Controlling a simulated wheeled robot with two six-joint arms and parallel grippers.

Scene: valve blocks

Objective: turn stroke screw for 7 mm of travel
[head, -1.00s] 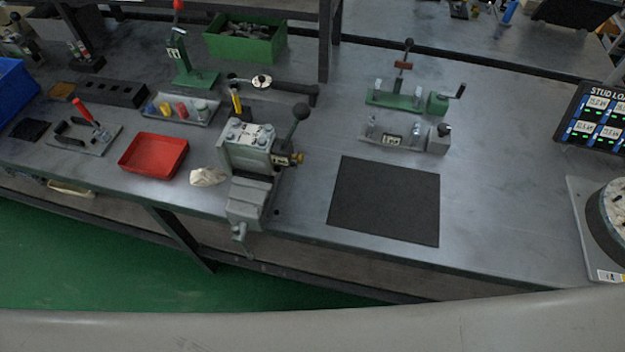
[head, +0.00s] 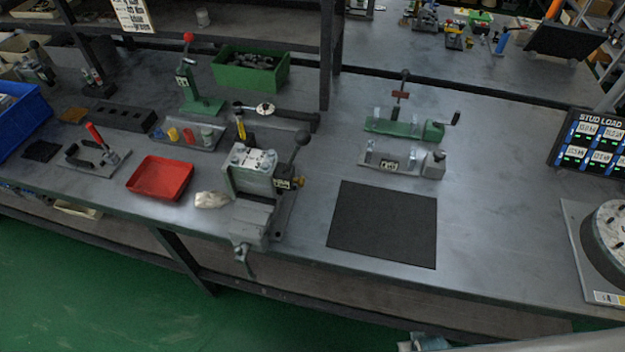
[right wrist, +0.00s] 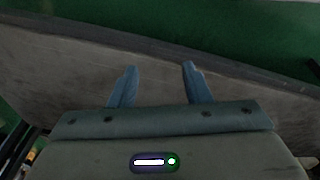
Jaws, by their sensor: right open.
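A grey valve block (head: 252,170) sits clamped in a bench vice (head: 252,220) near the bench's front edge in the head view. A black ball-knob lever (head: 301,138) rises on its right side. A small brass-coloured part (head: 298,182) sticks out of the block's right face; it may be the stroke screw, but it is too small to tell. My right gripper (right wrist: 160,68) is open and empty in the right wrist view, with two blue fingers apart, away from the block. My left gripper is not in view.
A red tray (head: 160,178) and a white rag (head: 211,200) lie left of the vice. A black mat (head: 383,225) lies to its right. Green and grey fixtures (head: 402,128) stand behind the mat. A stud load display (head: 590,143) is at the far right.

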